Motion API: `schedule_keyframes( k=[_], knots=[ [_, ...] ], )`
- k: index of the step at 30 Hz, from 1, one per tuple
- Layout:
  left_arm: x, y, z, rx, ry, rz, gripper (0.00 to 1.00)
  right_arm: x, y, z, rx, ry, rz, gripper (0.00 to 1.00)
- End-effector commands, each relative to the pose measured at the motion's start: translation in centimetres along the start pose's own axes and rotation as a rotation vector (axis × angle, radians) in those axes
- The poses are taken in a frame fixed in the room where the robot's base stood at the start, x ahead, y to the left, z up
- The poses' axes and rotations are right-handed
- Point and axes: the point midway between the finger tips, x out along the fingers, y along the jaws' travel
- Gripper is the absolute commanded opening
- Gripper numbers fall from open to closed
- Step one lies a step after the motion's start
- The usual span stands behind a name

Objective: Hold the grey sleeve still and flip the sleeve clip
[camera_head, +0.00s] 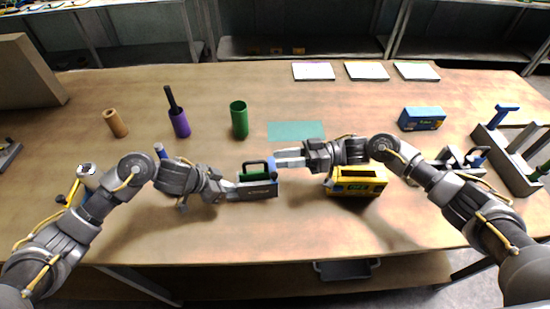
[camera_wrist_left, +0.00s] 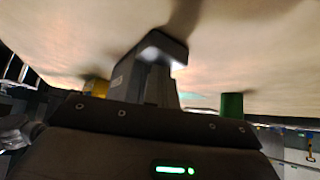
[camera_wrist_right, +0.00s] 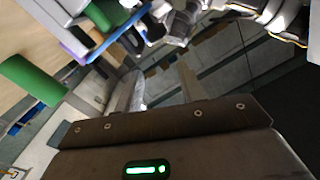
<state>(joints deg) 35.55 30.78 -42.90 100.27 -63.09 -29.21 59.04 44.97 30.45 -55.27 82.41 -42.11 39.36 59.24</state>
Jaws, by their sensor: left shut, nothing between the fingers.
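The grey sleeve (camera_head: 258,190) is a small box with lettering on its front, standing on the table in the middle of the head view. Green shows inside its top, and a dark looped clip (camera_head: 258,163) stands up above it. My left gripper (camera_head: 232,187) is shut and empty at the sleeve's left end; whether it touches is unclear. Its closed fingers also show in the left wrist view (camera_wrist_left: 160,60). My right gripper (camera_head: 280,160) is just right of the clip, above the sleeve's right end. Its fingers stand apart in the right wrist view (camera_wrist_right: 158,90), with nothing clearly between them.
A yellow box (camera_head: 355,188) stands under my right forearm. A green cup (camera_head: 239,120), a purple holder (camera_head: 180,124) and a tan cylinder (camera_head: 116,124) stand behind to the left. A teal mat (camera_head: 295,131) lies behind the sleeve. A blue box (camera_head: 422,119) is right.

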Motion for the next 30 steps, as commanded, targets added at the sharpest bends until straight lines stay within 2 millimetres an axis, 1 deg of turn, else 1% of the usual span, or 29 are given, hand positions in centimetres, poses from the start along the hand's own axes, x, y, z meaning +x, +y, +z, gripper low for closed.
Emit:
schedule_keyframes(
  k=[1, 6, 9, 12, 15, 18, 26, 30],
  knots=[
    [0.2, 0.1, 0.5, 0.000, -0.011, 0.003, 0.00, -1.3, 0.1, 0.1, 0.000, 0.000, 0.005, 0.39],
    [0.2, 0.1, 0.5, 0.000, -0.011, 0.003, 0.00, -4.9, 0.1, 0.0, -0.001, 0.000, 0.004, 0.39],
    [0.2, 0.1, 0.5, 0.000, -0.011, 0.004, 0.00, -6.6, 0.0, 0.0, -0.001, 0.000, 0.003, 0.39],
    [0.2, 0.2, 0.5, 0.000, -0.011, 0.004, 0.00, -7.8, 0.0, 0.0, -0.002, 0.001, 0.002, 0.39],
    [0.2, 0.2, 0.5, 0.000, -0.010, 0.004, 0.00, -8.6, 0.0, 0.0, -0.002, 0.001, 0.001, 0.39],
    [0.2, 0.2, 0.5, 0.000, -0.010, 0.004, 0.00, -8.9, -0.1, 0.0, -0.002, 0.002, 0.000, 0.39],
    [0.2, 0.2, 0.5, 0.000, -0.011, 0.005, 0.00, -8.9, -0.1, 0.0, -0.002, 0.002, 0.000, 0.39],
    [-0.1, 0.2, 0.3, 0.000, -0.010, 0.005, 0.00, -8.9, -0.2, -0.4, -0.002, 0.002, 0.000, 0.39]
  ],
)
